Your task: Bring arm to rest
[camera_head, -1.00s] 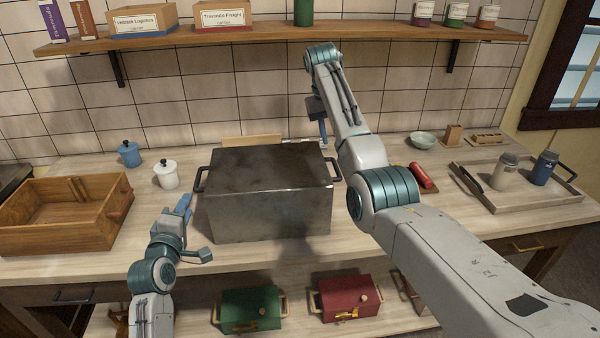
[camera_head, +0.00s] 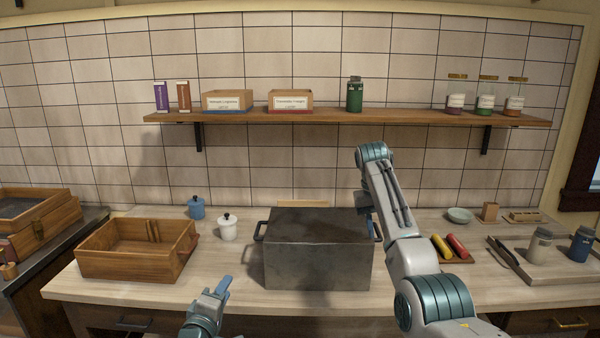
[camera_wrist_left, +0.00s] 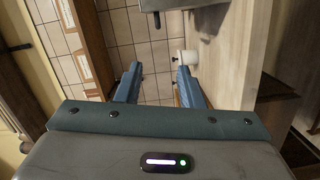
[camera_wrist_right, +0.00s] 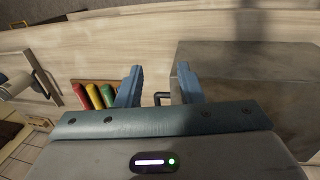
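My left gripper (camera_head: 222,287) is in front of the counter's left half, at the lower edge of the head view. Its fingers stand apart with nothing between them in the left wrist view (camera_wrist_left: 158,88). My right gripper (camera_head: 371,228) is beside the right end of the large dark metal box (camera_head: 318,265), partly hidden by my own arm. In the right wrist view its fingers (camera_wrist_right: 160,88) are spread and empty, with a black handle of the box (camera_wrist_right: 162,97) showing between and beyond them. I cannot tell whether it touches the handle.
A wooden crate (camera_head: 135,268), a blue jar (camera_head: 196,209) and a white jar (camera_head: 228,230) stand left of the box. A small tray of coloured cylinders (camera_head: 457,246) and a tray with two shakers (camera_head: 548,273) lie right. A loaded shelf (camera_head: 330,117) runs above.

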